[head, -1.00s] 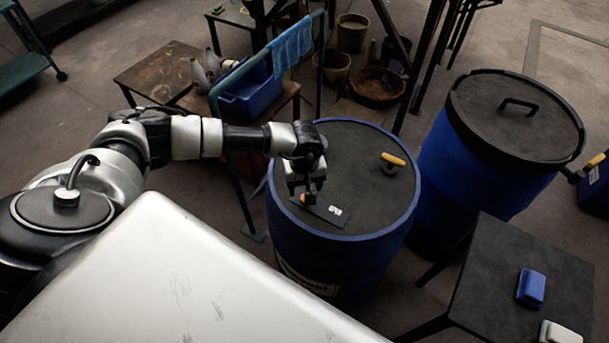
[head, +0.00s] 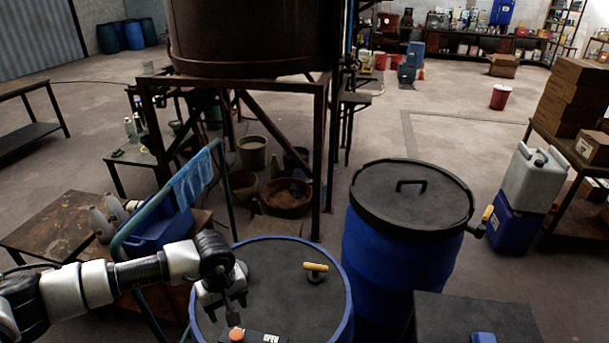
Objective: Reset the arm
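My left arm comes in from the lower left, and its gripper (head: 236,312) points down over the near blue drum (head: 344,318). The gripper is just above a dark panel (head: 258,337) on the drum's dark lid. The panel carries an orange round button (head: 236,334) and a label reading "OPEN". The fingertips are close to the button; I cannot tell whether they touch it. The fingers are small and dark, and I cannot tell whether they are open or shut. No object shows in them. My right gripper is not in view.
A yellow handle (head: 316,267) stands on the near drum's lid. A second lidded blue drum (head: 385,262) stands behind right. A green rail with a blue towel (head: 193,180) runs beside my arm. A dark table (head: 470,310) is at lower right. Open floor lies beyond.

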